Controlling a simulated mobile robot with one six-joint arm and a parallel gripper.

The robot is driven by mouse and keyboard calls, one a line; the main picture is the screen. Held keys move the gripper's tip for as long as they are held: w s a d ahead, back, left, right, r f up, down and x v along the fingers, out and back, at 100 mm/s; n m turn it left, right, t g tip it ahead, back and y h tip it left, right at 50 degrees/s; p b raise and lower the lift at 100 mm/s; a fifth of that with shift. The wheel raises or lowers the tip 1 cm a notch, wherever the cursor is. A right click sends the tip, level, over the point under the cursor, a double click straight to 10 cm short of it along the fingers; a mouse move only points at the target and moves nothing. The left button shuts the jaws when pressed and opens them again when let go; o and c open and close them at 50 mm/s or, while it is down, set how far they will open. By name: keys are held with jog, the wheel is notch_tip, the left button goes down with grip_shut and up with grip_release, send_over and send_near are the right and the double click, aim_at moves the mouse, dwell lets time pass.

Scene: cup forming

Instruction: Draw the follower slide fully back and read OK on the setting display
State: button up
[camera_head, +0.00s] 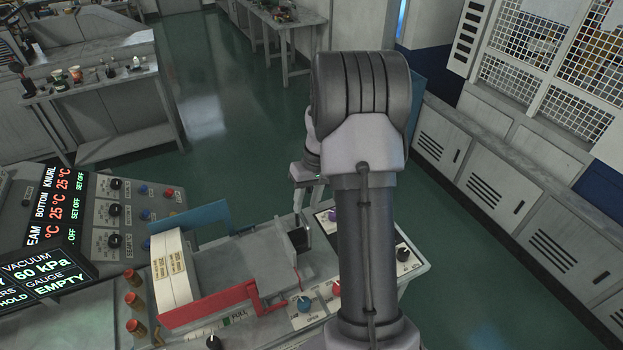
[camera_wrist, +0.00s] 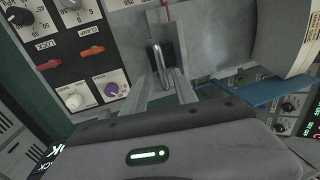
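The slide assembly is a grey block (camera_head: 240,262) on the bench, between white labelled blocks and a dark end plate (camera_head: 299,238). In the wrist view, a bright metal loop handle (camera_wrist: 158,62) stands on a dark plate. My gripper (camera_wrist: 163,88) has two pale fingers apart, one on each side of the handle's lower end; I cannot tell whether they touch it. In the head view my gripper (camera_head: 298,200) is above the end plate, partly hidden by my arm.
Displays (camera_head: 50,275) at left read VACUUM 60 kPa and GAUGE EMPTY. A red bar (camera_head: 210,304) runs along the slide's front. A blue panel (camera_wrist: 255,95) stands close by. Open floor lies behind the bench.

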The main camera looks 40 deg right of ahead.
notch_tip(320, 180, up, 15)
jog(key=s+d+p, duration=0.1)
jog(key=d+p, duration=0.1)
jog(key=shift+d+f, duration=0.15)
jog(key=shift+d, duration=0.25)
jog(key=s+a+f+t+b, duration=0.1)
jog(key=s+a+f+b, duration=0.2)
jog(key=a+b, duration=0.5)
jog(key=s+a+f+t+h+b, duration=0.1)
jog(key=s+a+f+b, duration=0.3)
jog(key=a, duration=0.6)
jog(key=s+a+f+t+b, duration=0.1)
jog(key=a+f+b, duration=0.1)
jog(key=a+b, duration=0.65)
jog(key=s+a+f+t+y+b, duration=0.1)
jog(key=s+a+f+t+b, duration=0.1)
jog(key=s+a+f+b, duration=0.2)
jog(key=s+a+f, duration=0.2)
jog(key=s+f, duration=0.1)
jog(key=s, duration=0.1)
jog(key=shift+a+m, duration=0.35)
jog(key=shift+m, duration=0.05)
jog(key=shift+d, duration=0.1)
